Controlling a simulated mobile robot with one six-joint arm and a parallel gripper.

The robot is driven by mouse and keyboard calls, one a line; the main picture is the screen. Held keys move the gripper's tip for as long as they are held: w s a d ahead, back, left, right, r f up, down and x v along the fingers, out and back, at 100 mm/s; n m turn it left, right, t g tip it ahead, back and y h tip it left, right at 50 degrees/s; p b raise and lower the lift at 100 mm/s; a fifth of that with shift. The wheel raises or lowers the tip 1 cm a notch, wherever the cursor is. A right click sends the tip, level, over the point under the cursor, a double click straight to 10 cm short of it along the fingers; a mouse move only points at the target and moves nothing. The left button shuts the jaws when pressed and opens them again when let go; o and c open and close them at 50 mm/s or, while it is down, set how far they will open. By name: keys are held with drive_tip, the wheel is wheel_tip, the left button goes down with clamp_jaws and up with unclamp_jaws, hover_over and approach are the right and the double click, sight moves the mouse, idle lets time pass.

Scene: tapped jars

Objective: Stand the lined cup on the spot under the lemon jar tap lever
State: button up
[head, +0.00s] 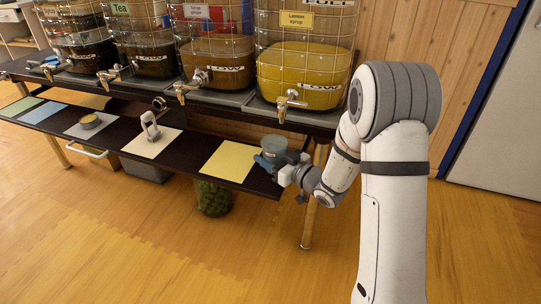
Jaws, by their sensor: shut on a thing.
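The lemon jar (305,75), labelled Lemon syrup, holds yellow liquid and stands at the right end of the upper shelf. Its metal tap with lever (290,103) sticks out at the front. A yellow square spot (226,162) lies bare on the dark lower shelf, below and to the left of this tap. My gripper (268,161) is shut on a pale bluish see-through cup (274,144), which looks upright at the right of the yellow square. Lines on the cup are too small to make out. I cannot tell whether its base touches the shelf.
More tapped jars stand to the left, one labelled Tea (140,40). On the lower shelf (190,131), a white looped object (150,124) and a small round container (89,121) stand on pale squares. A green-filled container (213,197) is below the shelf.

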drive_tip(key=shift+f, duration=0.1)
drive_tip(key=o, duration=1)
drive_tip(key=shift+o, duration=0.2)
drive_tip(key=v, duration=0.8)
drive_tip(key=shift+b, duration=0.45)
idle(0.6)
drive_tip(key=shift+s, duration=0.1)
drive_tip(key=p+v, duration=0.2)
drive_tip(key=v, duration=0.5)
drive_tip(key=shift+s+d, duration=0.2)
drive_tip(key=shift+d, duration=0.05)
